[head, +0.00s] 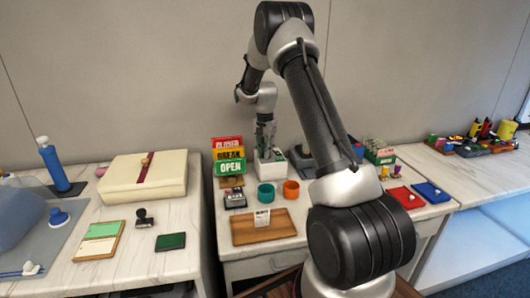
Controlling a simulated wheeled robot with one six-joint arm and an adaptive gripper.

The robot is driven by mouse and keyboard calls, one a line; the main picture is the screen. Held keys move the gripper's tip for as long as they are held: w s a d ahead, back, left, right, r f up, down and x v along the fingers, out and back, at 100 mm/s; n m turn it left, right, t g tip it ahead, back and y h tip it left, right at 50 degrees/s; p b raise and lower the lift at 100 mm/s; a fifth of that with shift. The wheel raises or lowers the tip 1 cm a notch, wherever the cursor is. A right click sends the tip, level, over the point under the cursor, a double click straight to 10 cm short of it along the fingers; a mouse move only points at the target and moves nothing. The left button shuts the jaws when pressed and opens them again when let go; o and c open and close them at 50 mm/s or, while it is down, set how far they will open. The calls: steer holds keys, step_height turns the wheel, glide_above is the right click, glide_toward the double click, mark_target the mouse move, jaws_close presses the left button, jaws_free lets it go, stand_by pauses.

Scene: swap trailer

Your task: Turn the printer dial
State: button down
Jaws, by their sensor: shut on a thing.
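A small white box-like unit (271,173), which looks like the printer, stands on the middle counter behind two cups. My gripper (266,150) points down at its top from the back. The fingers are close together and look shut on a small part there, which appears to be the printer dial. The dial itself is hidden by the fingers, and its angle cannot be told.
Stacked CLOSED, BREAK and OPEN signs (229,157) stand just left of my gripper. A teal cup (266,193) and an orange cup (291,189) stand in front. A wooden board (250,232) lies nearer. A small dark device (235,198) sits left of the cups.

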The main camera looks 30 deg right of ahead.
steer(key=shift+m, duration=0.5)
steer(key=c, duration=1.3)
jaws_free()
step_height(320, 180, up, 12)
